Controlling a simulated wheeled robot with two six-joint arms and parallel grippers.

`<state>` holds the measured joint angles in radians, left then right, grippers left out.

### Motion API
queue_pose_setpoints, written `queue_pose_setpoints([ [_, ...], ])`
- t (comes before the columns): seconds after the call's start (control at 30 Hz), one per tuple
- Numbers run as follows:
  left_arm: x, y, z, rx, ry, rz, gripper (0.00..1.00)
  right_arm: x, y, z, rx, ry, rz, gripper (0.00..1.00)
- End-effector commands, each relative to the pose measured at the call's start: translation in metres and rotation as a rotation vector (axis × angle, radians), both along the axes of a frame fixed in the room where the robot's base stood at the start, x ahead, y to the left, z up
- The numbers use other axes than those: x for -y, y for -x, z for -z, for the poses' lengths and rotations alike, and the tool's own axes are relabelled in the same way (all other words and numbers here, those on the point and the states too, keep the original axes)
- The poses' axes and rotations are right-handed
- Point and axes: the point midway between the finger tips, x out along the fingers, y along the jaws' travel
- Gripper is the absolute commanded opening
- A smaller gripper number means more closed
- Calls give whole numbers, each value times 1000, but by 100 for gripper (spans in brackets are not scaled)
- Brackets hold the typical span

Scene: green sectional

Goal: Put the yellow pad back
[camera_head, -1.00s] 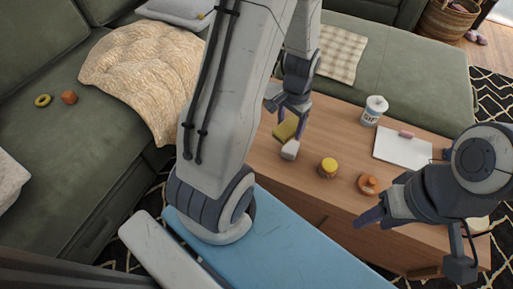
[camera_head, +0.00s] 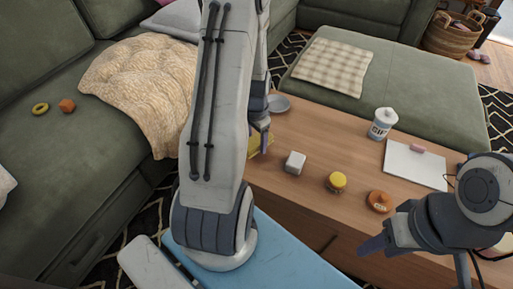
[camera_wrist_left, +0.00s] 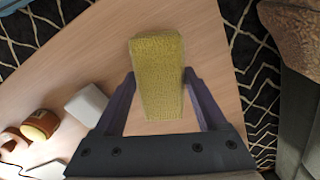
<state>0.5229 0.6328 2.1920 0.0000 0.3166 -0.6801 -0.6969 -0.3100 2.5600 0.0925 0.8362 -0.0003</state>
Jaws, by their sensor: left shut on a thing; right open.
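The yellow pad (camera_wrist_left: 157,62) is a textured block held between the fingers of my left gripper (camera_wrist_left: 158,82), over the wooden table in the left wrist view. In the head view only part of the pad (camera_head: 254,147) shows, since my left arm hides the rest. My left gripper (camera_head: 264,140) is shut on it, left of a white block (camera_head: 295,162) and apart from it. I cannot tell how high the pad is above the table. My right gripper (camera_head: 376,244) is open and empty near the table's front edge.
On the table (camera_head: 325,135) are a yellow-lidded jar (camera_head: 337,181), an orange-topped jar (camera_head: 379,201), a white container (camera_head: 382,124), a white pad of paper (camera_head: 416,168) with a pink item (camera_head: 417,148), and a grey dish (camera_head: 279,103) at the back. The green sofa (camera_head: 45,135) lies left.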

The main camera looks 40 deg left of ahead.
Motion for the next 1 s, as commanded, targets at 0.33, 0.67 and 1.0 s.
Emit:
queue_pose_setpoints([
  [0.33,0,-1,29,1,-1,0,29,0,0,15,0,0,0,50],
  [0.67,1,0,32,0,0,0,100,0,0,16,0,0,0,50],
  [1.0,0,-1,22,1,-1,0,100,0,0,11,0,0,0,50],
])
